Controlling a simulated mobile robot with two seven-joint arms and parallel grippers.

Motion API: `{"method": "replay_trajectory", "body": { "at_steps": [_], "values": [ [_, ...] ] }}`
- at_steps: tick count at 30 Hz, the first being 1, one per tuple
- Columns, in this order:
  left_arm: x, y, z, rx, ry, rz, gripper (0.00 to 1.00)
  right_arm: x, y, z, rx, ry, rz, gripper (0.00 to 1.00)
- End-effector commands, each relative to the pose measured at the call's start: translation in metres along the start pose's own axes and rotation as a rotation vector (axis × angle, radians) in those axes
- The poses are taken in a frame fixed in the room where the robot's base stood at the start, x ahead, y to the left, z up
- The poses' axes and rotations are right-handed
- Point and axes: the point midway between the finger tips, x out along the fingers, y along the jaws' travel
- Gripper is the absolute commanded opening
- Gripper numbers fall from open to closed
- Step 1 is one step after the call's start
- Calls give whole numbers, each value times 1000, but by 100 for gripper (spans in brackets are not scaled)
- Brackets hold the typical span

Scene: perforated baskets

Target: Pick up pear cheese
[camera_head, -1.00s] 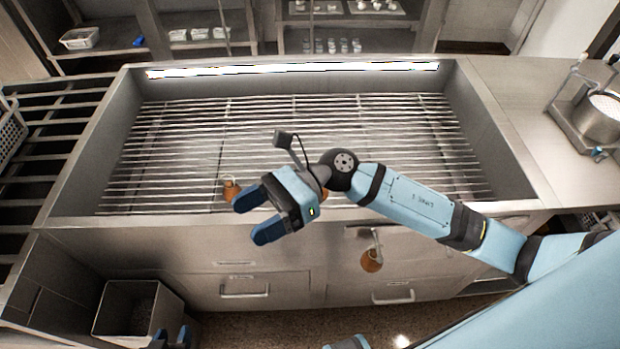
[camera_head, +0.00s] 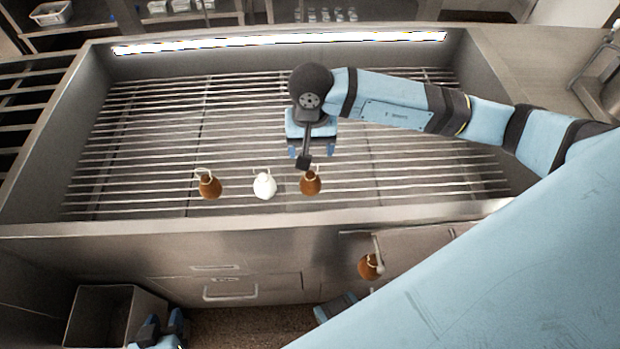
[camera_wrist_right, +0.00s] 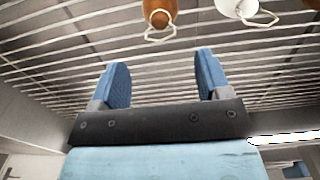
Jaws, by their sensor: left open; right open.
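Three pear-shaped cheeses with cord loops are in a row near the front of the slatted grate: a left brown one (camera_head: 209,187), a white one (camera_head: 265,186) and a right brown one (camera_head: 310,182). Another brown one (camera_head: 369,267) hangs at the cabinet front. My right gripper (camera_head: 312,152) is open and empty over the grate, just behind the right brown cheese. In the right wrist view, the right gripper (camera_wrist_right: 161,64) is apart from the brown cheese (camera_wrist_right: 158,12); the white one (camera_wrist_right: 238,8) is beside it. My left gripper (camera_head: 163,324) is open, low at the front left, partly cut off.
The grate lies in a metal basin with raised walls and a front rim (camera_head: 240,222). A square metal bin (camera_head: 110,315) stands at the lower left.

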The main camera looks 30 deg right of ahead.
Motion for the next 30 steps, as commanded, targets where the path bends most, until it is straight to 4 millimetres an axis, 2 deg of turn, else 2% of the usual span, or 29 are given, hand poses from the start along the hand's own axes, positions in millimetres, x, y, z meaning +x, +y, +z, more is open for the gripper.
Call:
{"method": "replay_trajectory", "body": {
  "at_steps": [1, 8, 16, 26, 30],
  "values": [
    [0, 0, 1, 1, -1, 0, 43, 7, 0, 1, 0, -3, 1, 71],
    [0, 0, 1, -2, -2, -1, 43, 23, 0, 2, 1, -3, 0, 71],
    [1, 4, -1, -16, 0, 0, 43, 62, -2, 8, 1, -4, -1, 71],
    [2, 4, -2, -17, 1, -1, 43, 68, -2, 7, 1, 0, -1, 71],
    [1, 2, -1, -12, 0, -1, 43, 68, -2, 7, 0, 0, -1, 38]
  ]
}}
